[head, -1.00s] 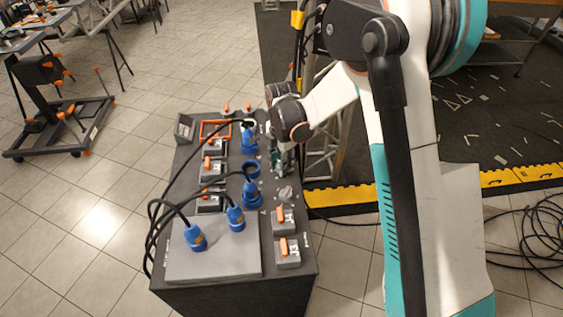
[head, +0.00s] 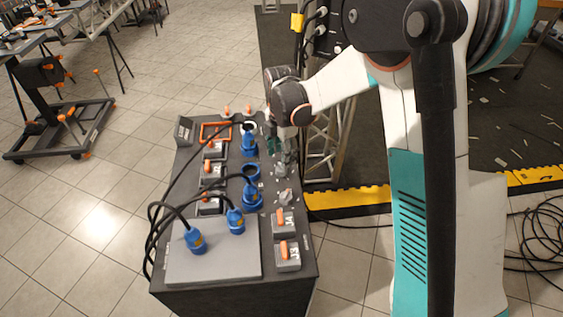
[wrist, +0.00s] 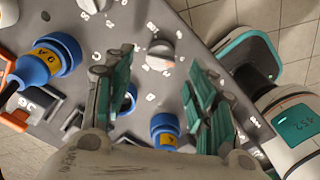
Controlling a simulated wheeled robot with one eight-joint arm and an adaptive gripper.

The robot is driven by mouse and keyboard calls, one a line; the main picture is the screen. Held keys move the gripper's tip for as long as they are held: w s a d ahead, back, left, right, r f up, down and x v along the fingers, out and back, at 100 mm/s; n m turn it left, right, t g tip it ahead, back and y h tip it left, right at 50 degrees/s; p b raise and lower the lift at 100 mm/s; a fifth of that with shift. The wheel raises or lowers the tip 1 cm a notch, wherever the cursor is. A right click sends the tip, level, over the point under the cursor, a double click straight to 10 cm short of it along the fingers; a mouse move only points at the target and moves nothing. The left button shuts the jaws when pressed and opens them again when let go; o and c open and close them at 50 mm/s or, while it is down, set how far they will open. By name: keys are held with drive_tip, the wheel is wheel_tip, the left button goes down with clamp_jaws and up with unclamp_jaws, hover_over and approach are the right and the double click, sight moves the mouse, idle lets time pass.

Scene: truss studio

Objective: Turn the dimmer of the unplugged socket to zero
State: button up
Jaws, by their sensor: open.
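A grey sloped panel (head: 225,195) carries a column of blue sockets. The middle one is an empty blue socket (head: 251,168); it also shows in the wrist view (wrist: 128,99), partly behind a finger. Blue plugs sit in the sockets above (head: 249,142) and below (head: 252,197) it. Pale dimmer knobs (head: 283,170) line the right side; another one (head: 284,198) is lower. My gripper (head: 280,150) is over the upper right of the panel. In the wrist view its teal fingers (wrist: 158,65) are spread and empty, with a pale dimmer knob (wrist: 160,52) showing just beyond, between the tips.
Two blue plugs (head: 195,241) with black cables stand on a raised grey plate (head: 215,262). Grey switches with orange levers (head: 285,248) flank the sockets. A truss (head: 325,145) stands close right of the panel.

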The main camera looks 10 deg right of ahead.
wheel_tip(320, 180, up, 7)
idle(0.3)
drive_tip(key=shift+f, duration=0.1)
drive_tip(key=s+d+r+m+t, duration=0.3)
drive_tip(key=s+d+r+m, duration=0.4)
drive_tip(key=s+r+m, duration=0.4)
drive_tip(key=s+d+m+t, duration=0.2)
drive_tip(key=s+d+m, duration=0.1)
drive_tip(key=s+m, duration=0.3)
drive_tip(key=s+d+m+t, duration=0.2)
drive_tip(key=s+m, duration=0.5)
drive_tip(key=s, duration=0.2)
drive_tip(key=shift+d+r, duration=0.15)
drive_tip(key=shift+d, duration=0.25)
